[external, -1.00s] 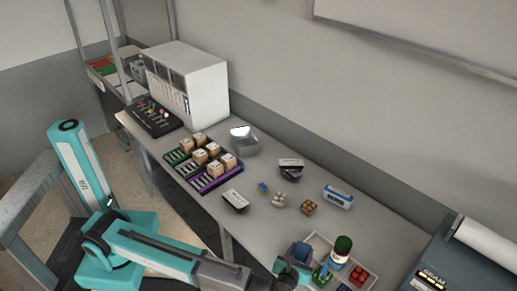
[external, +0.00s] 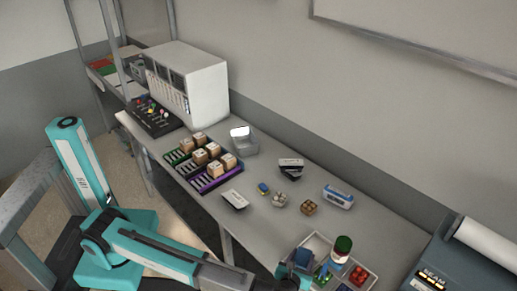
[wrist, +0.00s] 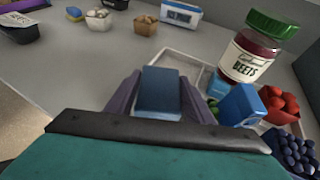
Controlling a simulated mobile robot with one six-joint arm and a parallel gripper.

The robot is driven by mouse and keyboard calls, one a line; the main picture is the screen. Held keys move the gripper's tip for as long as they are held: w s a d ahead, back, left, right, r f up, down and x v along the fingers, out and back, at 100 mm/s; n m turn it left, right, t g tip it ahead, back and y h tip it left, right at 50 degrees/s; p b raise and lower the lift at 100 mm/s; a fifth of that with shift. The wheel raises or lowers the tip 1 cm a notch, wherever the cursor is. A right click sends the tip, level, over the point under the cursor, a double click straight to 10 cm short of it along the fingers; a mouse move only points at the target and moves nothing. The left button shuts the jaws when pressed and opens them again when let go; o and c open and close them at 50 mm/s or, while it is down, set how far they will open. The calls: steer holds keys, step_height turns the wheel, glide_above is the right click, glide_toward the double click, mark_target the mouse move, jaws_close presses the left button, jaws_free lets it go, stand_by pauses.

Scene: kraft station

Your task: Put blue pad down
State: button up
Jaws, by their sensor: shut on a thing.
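The blue pad (wrist: 159,91) stands between the two purple-grey fingers of my gripper (wrist: 158,84) in the wrist view, and the fingers are shut on it. In the external view my gripper (external: 298,262) with the blue pad (external: 303,256) is at the left side of the white tray (external: 314,235), low in the picture. The tray's pale wall (wrist: 182,62) shows just beyond and right of the pad in the wrist view. I cannot tell whether the pad touches anything below, as my gripper hides its underside.
The tray area holds a beets jar (wrist: 257,48), a blue carton (wrist: 240,104), red berries (wrist: 279,103) and dark blue berries (wrist: 292,150). A brown egg carton (external: 309,207), white egg carton (external: 279,201) and blue-white box (external: 338,196) stand further back. Bare tabletop lies left of the tray.

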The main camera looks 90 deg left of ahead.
steer(key=shift+f, duration=0.25)
steer(key=o, duration=1.1)
steer(key=shift+c, duration=0.2)
steer(key=shift+r, duration=0.2)
steer(key=shift+r, duration=0.2)
steer(key=b+v, duration=0.2)
steer(key=v, duration=1)
